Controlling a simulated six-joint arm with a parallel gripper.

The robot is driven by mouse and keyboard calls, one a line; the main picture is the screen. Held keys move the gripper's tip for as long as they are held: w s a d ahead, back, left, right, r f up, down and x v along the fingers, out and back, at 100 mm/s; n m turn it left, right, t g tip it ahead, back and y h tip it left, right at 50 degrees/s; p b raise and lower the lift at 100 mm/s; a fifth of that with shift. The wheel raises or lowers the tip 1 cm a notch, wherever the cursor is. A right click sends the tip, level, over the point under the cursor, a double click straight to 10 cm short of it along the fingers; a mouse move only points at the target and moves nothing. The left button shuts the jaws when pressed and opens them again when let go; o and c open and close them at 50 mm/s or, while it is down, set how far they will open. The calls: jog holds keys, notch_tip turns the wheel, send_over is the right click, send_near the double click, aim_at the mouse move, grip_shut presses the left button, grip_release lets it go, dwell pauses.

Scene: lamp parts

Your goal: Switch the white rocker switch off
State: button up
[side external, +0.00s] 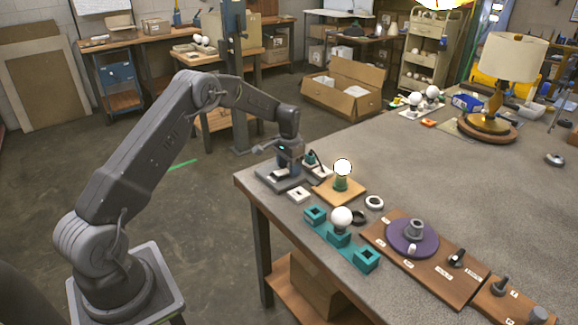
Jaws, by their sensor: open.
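A small white piece, which looks like the white rocker switch (280,174), sits on a dark grey base plate (265,174) at the table's near left corner. Its rocker position is too small to tell. My gripper (288,164) points down just above and behind this plate. It is open; its fingers are small here, and whether they touch the switch cannot be told. A glowing round bulb (342,167) stands upright in a green socket (341,184) on a light wooden base (350,192), right of my gripper.
Teal holders (367,258) with a white bulb (341,217) stand nearer the camera. A wooden board (430,267) carries a purple disc (398,238). A shaded lamp (511,57) stands at the back. The middle of the table is clear.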

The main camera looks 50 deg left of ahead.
jog(key=c, duration=0.9)
jog(key=shift+r, duration=0.1)
jog(key=t, duration=0.3)
jog(key=shift+s+d+r+t, duration=0.15)
jog(key=shift+s+r+t, duration=0.15)
jog(key=shift+t, duration=0.1)
jog(key=shift+r+t, duration=0.1)
jog(key=shift+t, duration=0.3)
jog(key=o, duration=0.9)
jog(key=shift+s, duration=0.1)
